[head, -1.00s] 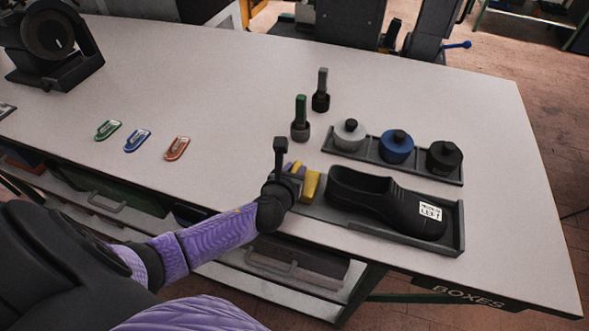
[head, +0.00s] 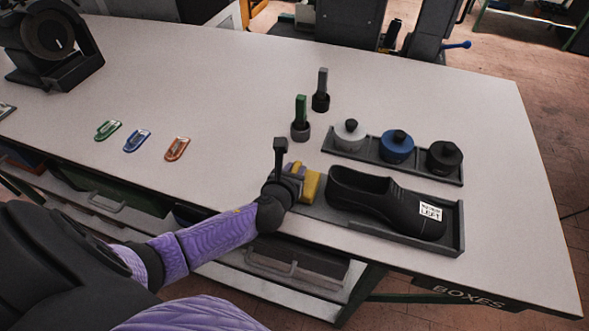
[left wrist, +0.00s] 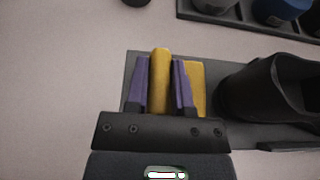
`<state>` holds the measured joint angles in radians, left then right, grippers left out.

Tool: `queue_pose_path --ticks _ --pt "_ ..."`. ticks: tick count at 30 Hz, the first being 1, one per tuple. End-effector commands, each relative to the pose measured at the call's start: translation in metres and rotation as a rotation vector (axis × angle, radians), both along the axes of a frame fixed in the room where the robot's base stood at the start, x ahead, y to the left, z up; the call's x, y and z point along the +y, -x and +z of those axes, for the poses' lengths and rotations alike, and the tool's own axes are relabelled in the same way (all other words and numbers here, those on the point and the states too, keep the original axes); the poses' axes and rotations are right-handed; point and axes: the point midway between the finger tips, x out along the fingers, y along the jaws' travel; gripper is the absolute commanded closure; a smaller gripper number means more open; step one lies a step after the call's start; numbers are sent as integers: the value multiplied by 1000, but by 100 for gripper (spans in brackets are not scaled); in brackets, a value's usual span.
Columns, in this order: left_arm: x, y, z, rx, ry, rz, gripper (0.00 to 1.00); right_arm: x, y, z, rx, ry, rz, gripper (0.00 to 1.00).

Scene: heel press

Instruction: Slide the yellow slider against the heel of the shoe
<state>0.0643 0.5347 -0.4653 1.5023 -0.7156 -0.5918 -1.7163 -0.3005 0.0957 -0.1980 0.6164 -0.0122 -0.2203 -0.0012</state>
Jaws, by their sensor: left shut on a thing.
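The black shoe (head: 385,205) lies in a dark tray (head: 459,240), with a white label on its toe end and its heel to the left. The yellow slider (head: 311,186) stands on the tray's left part, just left of the heel. My left gripper (head: 294,172) is shut on the slider's upright yellow part. In the left wrist view, the purple fingers of the left gripper (left wrist: 162,85) close on both sides of the yellow slider (left wrist: 160,80). There a narrow gap shows between the slider's block and the shoe (left wrist: 265,90). My right gripper is not in view.
A tray (head: 345,156) behind the shoe holds a white, a blue and a black lidded pot. A green-handled tool (head: 300,118) and a grey-handled tool (head: 321,92) stand nearby. Green, blue and orange tags (head: 177,148) lie to the left. The table's middle is clear.

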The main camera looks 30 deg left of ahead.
Motion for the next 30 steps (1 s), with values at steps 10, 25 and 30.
queue_pose_path --ticks 10,25,30 --pt "-1 0 -1 2 0 0 100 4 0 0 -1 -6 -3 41" --pt "-45 -10 -1 3 2 -1 100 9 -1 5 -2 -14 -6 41" --pt "-44 -10 -1 3 2 -1 60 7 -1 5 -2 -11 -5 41"
